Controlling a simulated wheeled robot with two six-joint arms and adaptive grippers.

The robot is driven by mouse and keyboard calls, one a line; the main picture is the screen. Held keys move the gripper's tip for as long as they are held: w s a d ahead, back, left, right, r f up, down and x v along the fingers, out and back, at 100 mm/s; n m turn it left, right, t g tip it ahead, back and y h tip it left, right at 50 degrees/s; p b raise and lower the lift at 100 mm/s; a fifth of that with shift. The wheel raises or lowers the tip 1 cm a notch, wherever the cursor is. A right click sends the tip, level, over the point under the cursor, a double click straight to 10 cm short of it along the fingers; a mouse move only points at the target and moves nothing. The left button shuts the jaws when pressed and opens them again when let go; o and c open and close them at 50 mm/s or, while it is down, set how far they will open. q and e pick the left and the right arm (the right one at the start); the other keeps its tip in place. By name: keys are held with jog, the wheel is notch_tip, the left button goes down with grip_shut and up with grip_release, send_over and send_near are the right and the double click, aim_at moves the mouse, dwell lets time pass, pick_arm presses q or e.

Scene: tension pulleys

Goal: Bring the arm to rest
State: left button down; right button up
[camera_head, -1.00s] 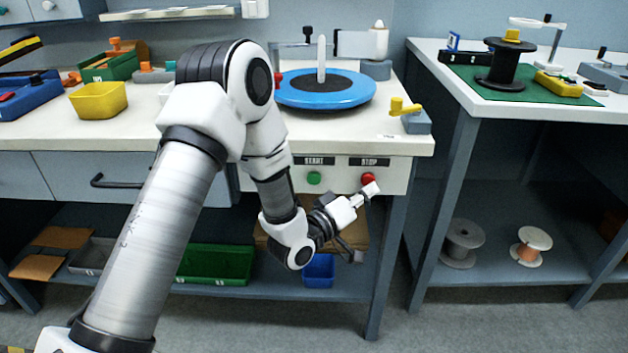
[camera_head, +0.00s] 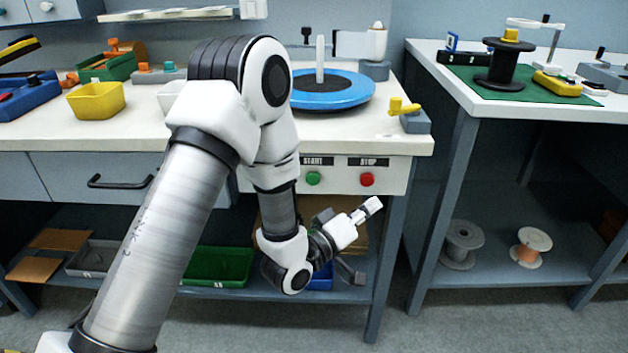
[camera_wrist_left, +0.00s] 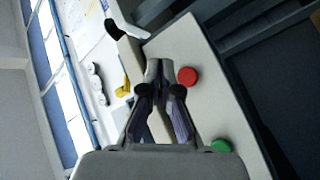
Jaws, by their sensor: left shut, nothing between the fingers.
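My left arm (camera_head: 150,235) reaches across the front of the left workbench, bent at the elbow. My left gripper (camera_head: 372,206) is shut and empty, in front of the bench's panel and a little below the red STOP button (camera_head: 367,180) in the head view. A gap shows between fingertips and button there. In the left wrist view the closed fingers (camera_wrist_left: 158,78) point forward, with the red button (camera_wrist_left: 188,76) just to their right and the green START button (camera_wrist_left: 221,146) lower right. The green button also shows in the head view (camera_head: 313,179). My right gripper is not in view.
The left workbench (camera_head: 130,137) carries a blue turntable (camera_head: 330,96), a yellow-handled grey block (camera_head: 415,121) and a yellow bin (camera_head: 96,101). A lower shelf holds a green tray (camera_head: 218,266). A second bench (camera_head: 535,108) stands right, past an open gap.

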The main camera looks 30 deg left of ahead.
pick_arm(q)
jog(key=s+d+f+g+y, duration=0.1)
jog(key=s+f+g, duration=0.35)
jog(key=f, duration=0.75)
jog(key=s+f+g+y, duration=0.1)
jog(key=s+f+g, duration=0.2)
jog(key=s+f, duration=0.55)
jog(key=s+a+f+m+g+y, duration=0.1)
jog(key=s+a+f+m+g, duration=0.15)
jog(key=s+f+g, duration=0.4)
jog(key=s+a+f+m+g+y, duration=0.1)
jog(key=s+f+m+g+y, duration=0.2)
jog(key=s+f, duration=0.7)
notch_tip(320, 180, up, 28)
jog(key=s+m+g+h+p, duration=0.1)
jog(key=s+p, duration=0.1)
jog(key=p, duration=2.3)
jog(key=shift+s+f, duration=0.2)
jog(key=shift+s, duration=0.2)
jog(key=shift+d, duration=0.1)
